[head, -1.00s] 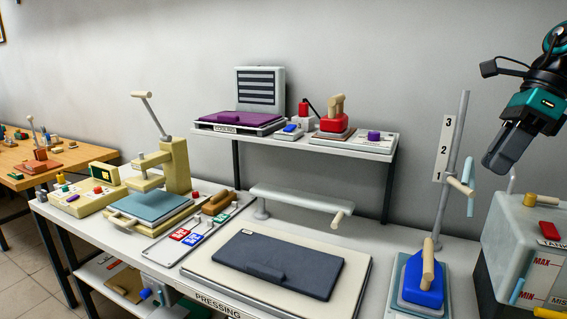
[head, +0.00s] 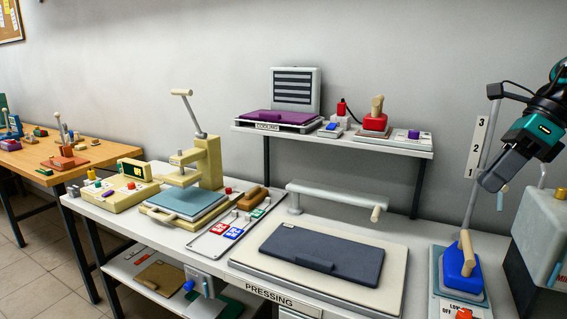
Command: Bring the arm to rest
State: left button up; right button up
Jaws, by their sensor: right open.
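My right gripper (head: 496,178) hangs at the upper right, in front of the numbered post and above the pressing table. It is open, and I see nothing between its fingers. It is apart from the blue iron-like tool (head: 460,262) below it. My left gripper does not show in the head view.
The white table (head: 238,265) holds a dark folded cloth (head: 325,253) on a pressing pad (head: 408,290), a cream press (head: 196,175) and a grey tank (head: 540,225). A raised shelf (head: 340,139) carries a purple folded cloth (head: 288,117). A wooden table (head: 85,160) stands at left.

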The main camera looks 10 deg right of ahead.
jog(key=s+a+f+m+t+y, duration=0.15)
jog(key=f+m+t, duration=0.25)
jog(key=f+m, duration=0.45)
jog(key=a+f+m+t, duration=0.35)
jog(key=f+m, duration=0.25)
jog(key=f, duration=0.6)
jog(key=s+a+f+m+t, duration=0.15)
jog(key=f+m+t, duration=0.25)
jog(key=f+m, duration=0.55)
jog(key=s+a+f+m+g+h, duration=0.1)
jog(key=s+a+f+m+h, duration=0.1)
jog(key=s+a+f+m, duration=0.2)
jog(key=s+a+f+m+g+h, duration=0.1)
jog(key=s+a+f+m+h, duration=0.2)
jog(key=a+f+m, duration=0.7)
jog(key=s+a+m, duration=0.1)
jog(key=a+m, duration=0.3)
jog(key=a, duration=0.3)
jog(key=shift+s+a+g, duration=0.2)
jog(key=shift+s+g, duration=0.15)
jog(key=shift+d, duration=0.1)
